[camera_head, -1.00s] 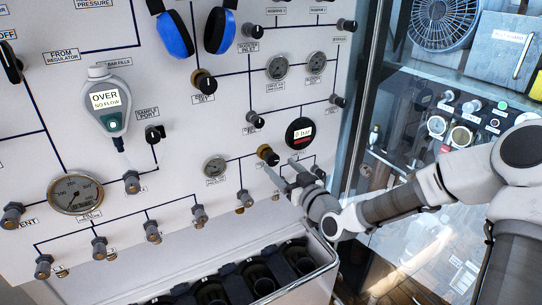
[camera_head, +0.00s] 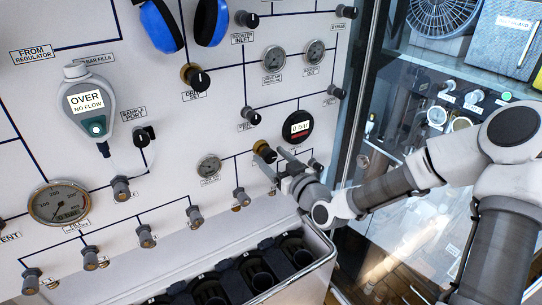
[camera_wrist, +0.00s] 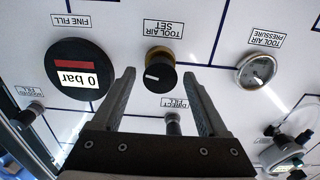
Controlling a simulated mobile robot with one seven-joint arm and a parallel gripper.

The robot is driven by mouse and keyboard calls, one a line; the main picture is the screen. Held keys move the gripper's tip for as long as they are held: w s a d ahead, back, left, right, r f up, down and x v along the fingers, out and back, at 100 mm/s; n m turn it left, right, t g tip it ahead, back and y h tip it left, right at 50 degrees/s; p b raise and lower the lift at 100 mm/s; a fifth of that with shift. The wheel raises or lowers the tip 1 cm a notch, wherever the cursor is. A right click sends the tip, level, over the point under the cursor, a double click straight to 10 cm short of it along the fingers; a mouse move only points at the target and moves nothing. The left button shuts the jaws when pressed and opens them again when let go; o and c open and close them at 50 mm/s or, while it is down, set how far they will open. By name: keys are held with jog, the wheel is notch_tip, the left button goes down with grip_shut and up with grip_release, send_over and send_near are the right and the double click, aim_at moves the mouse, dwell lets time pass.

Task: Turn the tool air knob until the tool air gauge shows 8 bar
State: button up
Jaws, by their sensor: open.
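The tool air knob (camera_wrist: 160,74) is a black cap on a brass collar, labelled TOOL AIR SET in the wrist view, which is upside down. It also shows in the head view (camera_head: 262,150). My gripper (camera_head: 277,163) is open and empty, in front of the knob. In the wrist view the knob appears between the fingertips (camera_wrist: 159,79); contact cannot be told.
A dark round FINE FILL display (camera_head: 298,127) reading 0 bar is close to the knob. A small valve knob (camera_wrist: 173,122) shows between my fingers. An open metal bin (camera_head: 318,243) of black holders is below the panel. A glass partition stands to the right.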

grip_shut()
dwell(0.4)
jog(key=shift+m, duration=0.3)
jog(key=m+b, duration=0.1)
jog(key=m, duration=0.4)
jog(key=shift+d, duration=0.1)
jog(key=m, duration=0.6)
jog(key=shift+w, duration=0.1)
jog(key=shift+m, duration=0.4)
